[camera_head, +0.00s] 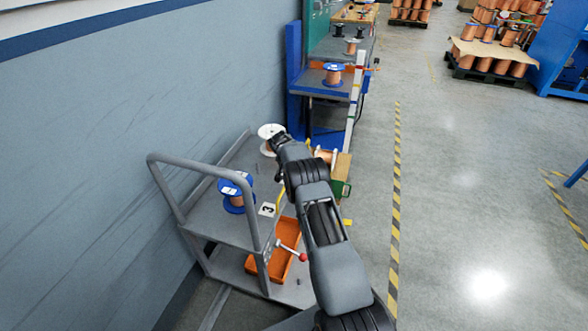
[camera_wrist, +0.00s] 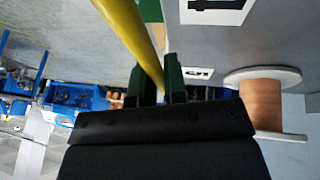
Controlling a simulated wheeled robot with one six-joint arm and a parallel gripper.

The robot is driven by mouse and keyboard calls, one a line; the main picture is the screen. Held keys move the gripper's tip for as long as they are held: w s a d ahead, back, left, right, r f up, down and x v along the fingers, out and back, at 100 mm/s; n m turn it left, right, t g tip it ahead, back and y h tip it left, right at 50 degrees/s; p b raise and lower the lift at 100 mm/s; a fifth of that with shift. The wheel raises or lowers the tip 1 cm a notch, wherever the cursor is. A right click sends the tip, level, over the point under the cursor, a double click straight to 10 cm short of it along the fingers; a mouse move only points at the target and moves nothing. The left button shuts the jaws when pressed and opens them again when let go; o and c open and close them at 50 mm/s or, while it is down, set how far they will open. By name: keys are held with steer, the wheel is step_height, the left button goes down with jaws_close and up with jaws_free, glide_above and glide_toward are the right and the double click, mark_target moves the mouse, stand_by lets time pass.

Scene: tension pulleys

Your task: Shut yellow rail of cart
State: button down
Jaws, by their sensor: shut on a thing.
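The grey cart (camera_head: 210,215) stands along the wall at the left in the head view, with a tubular handle and two shelves. Its yellow rail (camera_head: 281,194) shows as a short strip beside my arm; the rest is hidden behind the arm. In the wrist view the yellow rail (camera_wrist: 129,30) runs from the top down between the two dark fingers. My gripper (camera_wrist: 158,82) is shut on it. In the head view my gripper (camera_head: 279,175) is at the cart's right edge, mostly covered by my own arm.
A blue spool (camera_head: 236,194) and a white-flanged spool (camera_head: 270,133) stand on the cart top. An orange bin (camera_head: 284,240) and a red-knobbed lever (camera_head: 302,257) are lower down. A blue workbench (camera_head: 325,85) stands beyond. The floor to the right is open past the striped line (camera_head: 396,190).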

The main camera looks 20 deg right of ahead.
steer(key=shift+a+f, duration=0.15)
steer(key=shift+a, duration=0.05)
steer(key=c, duration=1.4)
jaws_free()
steer(key=shift+o, duration=1)
steer(key=shift+d, duration=0.15)
steer(key=shift+r, duration=0.2)
steer(key=v, duration=1.3)
steer(key=shift+a+r+p, duration=0.2)
steer(key=shift+a+p, duration=0.05)
steer(key=shift+p, duration=0.05)
